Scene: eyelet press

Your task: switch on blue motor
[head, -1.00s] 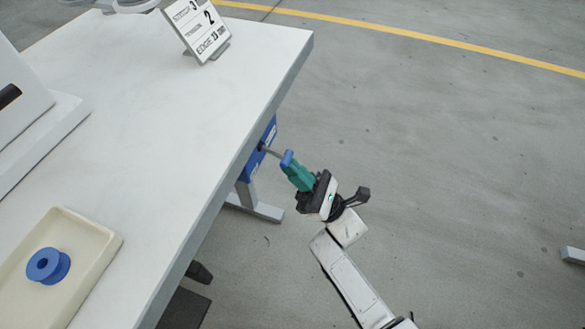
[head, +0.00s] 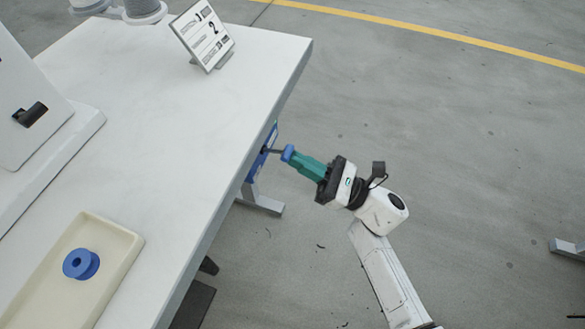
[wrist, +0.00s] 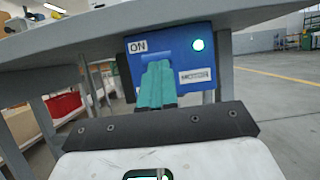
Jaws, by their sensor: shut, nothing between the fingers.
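The blue motor switch box (wrist: 172,61) hangs under the table edge. In the head view only part of the blue box (head: 264,150) shows past the table edge, with a lever ending in a blue knob (head: 288,153) sticking out. My gripper (head: 298,160) has its teal fingers shut, tips at or against the knob; I cannot tell if they touch.
The white table (head: 190,140) overhangs the box. On it are a cream tray (head: 115,262) with a blue spool (head: 81,264), a sign (head: 203,37) and a white machine (head: 35,110). A table leg (head: 260,202) stands below.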

